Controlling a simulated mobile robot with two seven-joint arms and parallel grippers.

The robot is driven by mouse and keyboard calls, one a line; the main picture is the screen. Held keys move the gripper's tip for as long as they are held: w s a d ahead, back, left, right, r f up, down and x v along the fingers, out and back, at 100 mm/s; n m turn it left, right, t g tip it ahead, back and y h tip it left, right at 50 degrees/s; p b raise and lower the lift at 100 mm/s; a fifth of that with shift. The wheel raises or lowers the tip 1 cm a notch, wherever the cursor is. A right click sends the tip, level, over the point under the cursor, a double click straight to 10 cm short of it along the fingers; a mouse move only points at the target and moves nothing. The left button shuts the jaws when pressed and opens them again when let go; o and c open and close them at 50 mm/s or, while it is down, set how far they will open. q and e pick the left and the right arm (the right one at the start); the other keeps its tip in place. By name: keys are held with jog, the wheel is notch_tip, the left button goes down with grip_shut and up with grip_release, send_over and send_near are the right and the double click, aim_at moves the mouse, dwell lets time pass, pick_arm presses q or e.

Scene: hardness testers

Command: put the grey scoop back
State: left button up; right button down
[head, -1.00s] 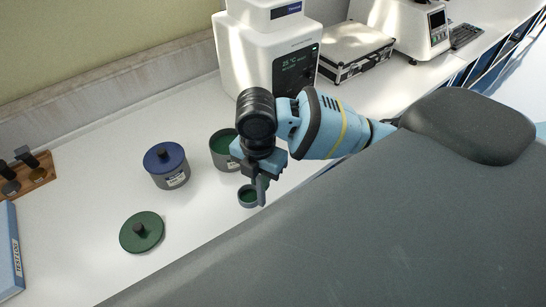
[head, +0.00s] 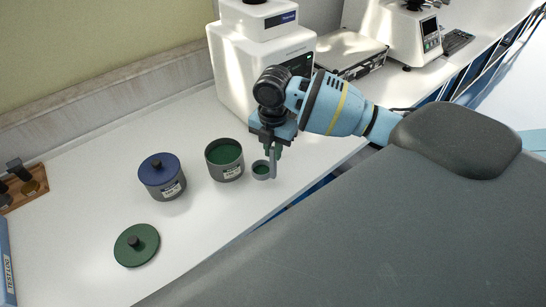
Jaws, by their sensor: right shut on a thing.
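My right gripper (head: 271,150) is shut on the grey scoop (head: 262,176), pointing down just right of the open grey canister. The scoop's small round cup faces up and looks dark green inside; the fingers partly hide its handle. I cannot tell whether the cup touches the counter. The open canister (head: 226,173) is grey with a label and green inside. Its likely lid, a green disc with a dark knob (head: 137,245), lies on the counter. My left gripper is not in view.
A grey canister with a blue lid (head: 162,171) stands left of the open one. A wooden rack (head: 28,190) with dark items is at the left edge, above a blue book (head: 6,270). A white tester (head: 240,60) stands behind. The counter between the canisters and rack is clear.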

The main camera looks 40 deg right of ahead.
aim_at(273, 159)
jog(key=shift+w+f, duration=0.1)
jog(key=shift+f, duration=1.65)
jog(key=shift+d+f, duration=0.1)
jog(key=shift+f, duration=0.15)
jog(key=c, duration=1.4)
grip_release()
jog(key=shift+o, duration=0.2)
notch_tip(273, 159, up, 12)
jog(key=shift+r, duration=0.25)
